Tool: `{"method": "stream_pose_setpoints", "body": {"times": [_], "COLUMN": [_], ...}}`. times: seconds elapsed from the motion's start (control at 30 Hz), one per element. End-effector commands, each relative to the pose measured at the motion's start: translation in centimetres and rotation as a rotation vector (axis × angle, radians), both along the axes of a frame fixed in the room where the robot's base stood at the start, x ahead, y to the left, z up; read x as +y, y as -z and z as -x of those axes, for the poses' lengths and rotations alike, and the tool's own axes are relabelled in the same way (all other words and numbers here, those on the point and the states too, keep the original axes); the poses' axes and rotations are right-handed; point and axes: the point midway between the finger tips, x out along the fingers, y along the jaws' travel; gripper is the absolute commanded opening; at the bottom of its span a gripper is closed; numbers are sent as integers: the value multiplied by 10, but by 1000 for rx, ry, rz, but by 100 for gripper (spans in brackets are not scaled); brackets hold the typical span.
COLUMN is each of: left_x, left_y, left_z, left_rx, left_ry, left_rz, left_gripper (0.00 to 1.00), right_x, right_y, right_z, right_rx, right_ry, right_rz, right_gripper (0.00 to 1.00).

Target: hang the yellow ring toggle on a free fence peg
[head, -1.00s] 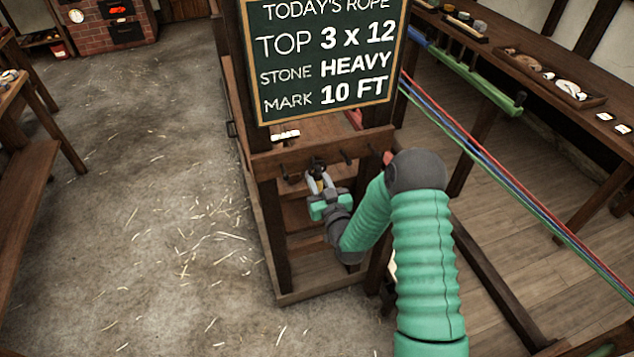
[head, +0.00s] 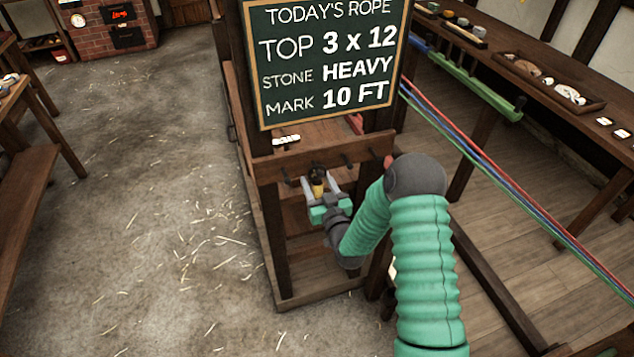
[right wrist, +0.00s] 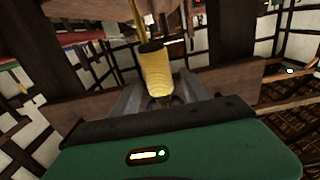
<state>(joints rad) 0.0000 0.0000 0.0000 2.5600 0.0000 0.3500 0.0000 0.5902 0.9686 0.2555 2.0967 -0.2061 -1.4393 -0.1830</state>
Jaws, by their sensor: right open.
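The yellow toggle (head: 318,190) is at the front of the wooden peg rail (head: 270,170), below the chalkboard. In the right wrist view the toggle (right wrist: 157,74) has a dark end, and a thin yellow loop (right wrist: 139,22) runs up from it. I cannot see clearly how the loop sits on a peg. My right gripper (head: 319,188) is open, with a finger on each side of the toggle and gaps between. Dark pegs show along the rail, one at the left (head: 290,181) and one to the right of the toggle (head: 345,160). My left gripper is out of view.
The chalkboard (head: 325,110) stands just above the rail. Red, blue and green ropes (head: 490,165) stretch across the right side. A long bench (head: 570,60) with tools runs along the right. The straw-strewn floor (head: 150,200) at the left is open.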

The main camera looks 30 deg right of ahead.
Motion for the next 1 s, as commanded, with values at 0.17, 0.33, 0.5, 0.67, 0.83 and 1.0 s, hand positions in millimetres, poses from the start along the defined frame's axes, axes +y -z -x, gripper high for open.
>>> {"method": "stream_pose_setpoints", "body": {"times": [0.17, 0.33, 0.5, 0.67, 0.83, 1.0], "left_x": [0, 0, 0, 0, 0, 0], "left_y": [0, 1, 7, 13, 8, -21], "left_z": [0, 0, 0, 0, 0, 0], "left_rx": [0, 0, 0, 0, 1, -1], "left_ry": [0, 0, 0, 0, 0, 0], "left_rz": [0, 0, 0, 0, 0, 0], "left_gripper": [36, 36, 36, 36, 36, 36], "right_x": [1, 3, 12, 23, 34, 38], "right_y": [0, 1, 3, 4, 0, -3], "right_z": [0, 9, 48, 95, 142, 158], "right_rx": [0, 1, 4, 5, 7, 5], "right_ry": [-2, -2, -2, -1, 0, -1], "right_rz": [0, 0, -1, -1, -4, -3], "right_gripper": [52, 52, 52, 52, 52, 52]}}
